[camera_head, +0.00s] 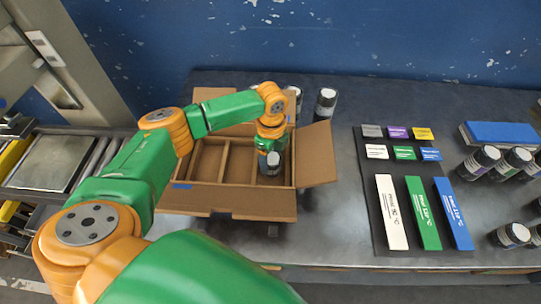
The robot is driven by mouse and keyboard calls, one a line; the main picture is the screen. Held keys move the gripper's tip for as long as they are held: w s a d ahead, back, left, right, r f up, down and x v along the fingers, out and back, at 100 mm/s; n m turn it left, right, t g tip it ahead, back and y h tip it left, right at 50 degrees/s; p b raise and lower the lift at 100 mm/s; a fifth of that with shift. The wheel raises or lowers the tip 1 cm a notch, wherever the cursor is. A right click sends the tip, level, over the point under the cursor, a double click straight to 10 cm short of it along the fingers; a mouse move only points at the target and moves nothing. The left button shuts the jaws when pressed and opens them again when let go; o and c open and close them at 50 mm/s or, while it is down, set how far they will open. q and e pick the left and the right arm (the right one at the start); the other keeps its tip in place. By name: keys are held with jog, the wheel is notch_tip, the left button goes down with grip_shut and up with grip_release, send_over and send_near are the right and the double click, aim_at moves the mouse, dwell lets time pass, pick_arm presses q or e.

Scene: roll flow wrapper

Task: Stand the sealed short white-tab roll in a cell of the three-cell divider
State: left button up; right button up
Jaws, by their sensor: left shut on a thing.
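An open cardboard box with flaps folded out holds the three-cell divider (224,161), whose cells run side by side. My left gripper (270,147) comes down over the right-hand cell and is shut on a short dark roll (270,165) with a pale top. The roll is upright, in or just above that cell; I cannot tell whether its base touches the floor. Its tab is too small to make out, and the gripper hides its upper part. The middle and left cells look empty. My right gripper is not in view.
Dark rolls (325,105) stand behind the box, and several more (478,162) stand at the right. A dark mat (370,215) carries coloured labels and long white, green and blue strips. A roller conveyor (95,165) lies left. The table between box and mat is clear.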

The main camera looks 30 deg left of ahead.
aim_at(271, 158)
pick_arm(q)
jog(key=o, duration=1.5)
notch_tip(271, 158, up, 12)
jog(key=shift+r, duration=0.1)
